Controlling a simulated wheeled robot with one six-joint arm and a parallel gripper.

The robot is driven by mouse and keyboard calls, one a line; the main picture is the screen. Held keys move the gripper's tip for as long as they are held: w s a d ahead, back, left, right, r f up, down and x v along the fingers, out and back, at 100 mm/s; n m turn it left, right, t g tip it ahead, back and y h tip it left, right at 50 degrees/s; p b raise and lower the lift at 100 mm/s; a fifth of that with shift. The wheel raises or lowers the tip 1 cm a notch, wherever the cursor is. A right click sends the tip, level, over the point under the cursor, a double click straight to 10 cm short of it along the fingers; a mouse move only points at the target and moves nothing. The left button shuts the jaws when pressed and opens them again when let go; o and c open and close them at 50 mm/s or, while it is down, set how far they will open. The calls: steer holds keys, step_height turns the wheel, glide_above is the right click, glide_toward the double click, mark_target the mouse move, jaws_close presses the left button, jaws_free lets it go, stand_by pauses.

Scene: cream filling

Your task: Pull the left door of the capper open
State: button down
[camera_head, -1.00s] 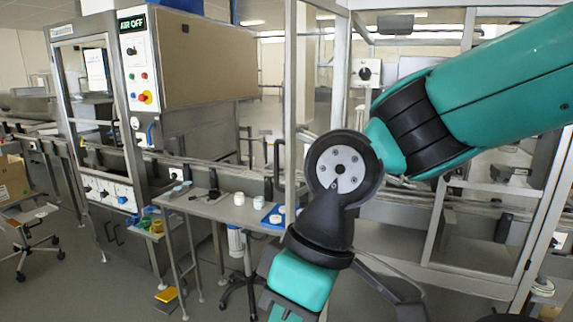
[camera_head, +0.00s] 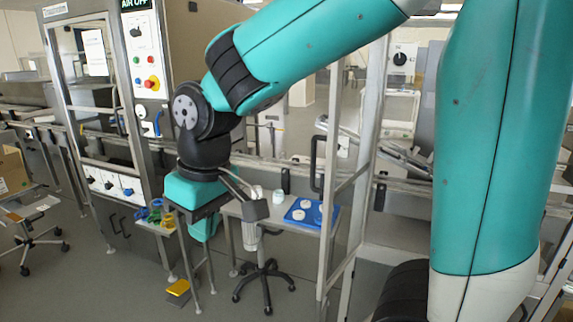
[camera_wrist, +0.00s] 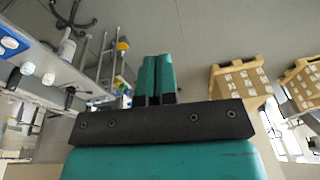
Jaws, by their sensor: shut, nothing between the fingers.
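The capper's framed door (camera_head: 345,190) is right of centre in the head view, with a black bar handle (camera_head: 317,165) at its left edge. Its left post reaches lower than its right post, so the door seems to stand swung out towards me. My gripper (camera_head: 204,236) is left of the door and clear of the handle, pointing down near the small table. Its two teal fingers lie side by side, shut and empty, in the wrist view (camera_wrist: 156,60). The door's lower right and the capper's right side are partly hidden by my arm.
A small table (camera_head: 232,209) with a blue tray (camera_head: 296,222) and white lids stands between gripper and door. A wheeled stand (camera_head: 262,275) is below it. A steel cabinet with buttons (camera_head: 148,60) is at left. Pallets of boxes (camera_wrist: 240,83) show in the wrist view.

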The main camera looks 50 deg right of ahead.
steer(key=w+d+r+m+g+h+p, duration=0.1)
steer(key=w+d+r+m+h+p, duration=0.2)
steer(key=w+d, duration=0.5)
steer(key=w+d+r+m+h+p, duration=0.1)
steer(key=w+d+m+h, duration=0.2)
steer(key=w+d+m, duration=0.45)
steer(key=w+d+m+g+h+p, duration=0.2)
steer(key=w+d+m+g+p, duration=0.15)
steer(key=d+m, duration=0.6)
steer(key=s+d+f+n+g, duration=0.1)
steer(key=s+d+f, duration=0.7)
steer(key=d+f, duration=0.1)
steer(key=shift+d+f+y+b, duration=0.3)
steer(key=shift+d+b, duration=0.05)
steer(key=shift+d, duration=0.05)
steer(key=shift+s, duration=0.2)
